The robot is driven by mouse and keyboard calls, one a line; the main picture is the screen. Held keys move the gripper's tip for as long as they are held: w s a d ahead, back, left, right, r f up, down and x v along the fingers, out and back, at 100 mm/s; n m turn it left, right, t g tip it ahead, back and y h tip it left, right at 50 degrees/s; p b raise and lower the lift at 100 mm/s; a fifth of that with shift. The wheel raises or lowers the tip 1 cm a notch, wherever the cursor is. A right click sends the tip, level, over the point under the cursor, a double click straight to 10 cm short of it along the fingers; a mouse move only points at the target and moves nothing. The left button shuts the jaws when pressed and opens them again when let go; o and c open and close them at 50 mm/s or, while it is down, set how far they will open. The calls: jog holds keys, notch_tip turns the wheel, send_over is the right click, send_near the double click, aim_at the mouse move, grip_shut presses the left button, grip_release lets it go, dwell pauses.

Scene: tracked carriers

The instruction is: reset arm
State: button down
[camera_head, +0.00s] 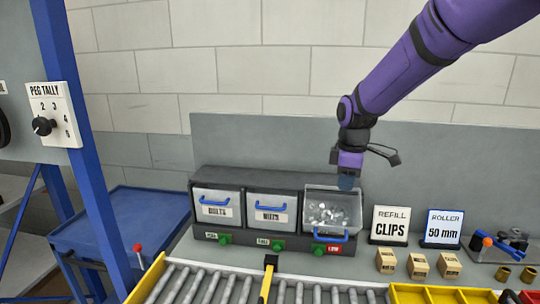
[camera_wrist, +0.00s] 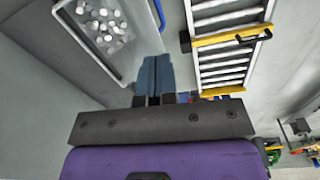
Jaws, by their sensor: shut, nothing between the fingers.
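My purple arm reaches in from the upper right of the head view. My gripper (camera_head: 347,183) hangs just above the back of an open drawer (camera_head: 311,231) at the right end of a dark drawer unit. Its blue fingers are together and empty, as the wrist view (camera_wrist: 154,64) also shows. The open drawer holds several small grey-white pieces and has a blue handle. It also shows at the upper left of the wrist view (camera_wrist: 82,62). I cannot tell in the head view whether the fingertips touch the drawer.
Closed drawers marked BOLTS (camera_head: 216,211) and NUTS (camera_head: 271,215) stand left of the open one. A REFILL CLIPS sign (camera_head: 389,225), a ROLLER 50 mm sign (camera_head: 442,228) and small wooden blocks (camera_head: 419,266) are to the right. A roller conveyor (camera_head: 215,286) runs in front.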

jog(key=s+d+r+m+t, duration=0.1)
jog(key=s+d+r+m, duration=0.2)
jog(key=s, duration=0.7)
jog(key=s+d+r+m+t, duration=0.2)
jog(key=s+m, duration=0.4)
jog(key=s, duration=0.4)
jog(key=s+d+r+m+t, duration=0.1)
jog(key=s+d+r+m, duration=0.2)
jog(key=s, duration=0.7)
notch_tip(320, 180, up, 4)
jog(key=shift+d+f+m+t, duration=0.3)
jog(key=shift+d+m, duration=0.1)
jog(key=shift+m, duration=0.7)
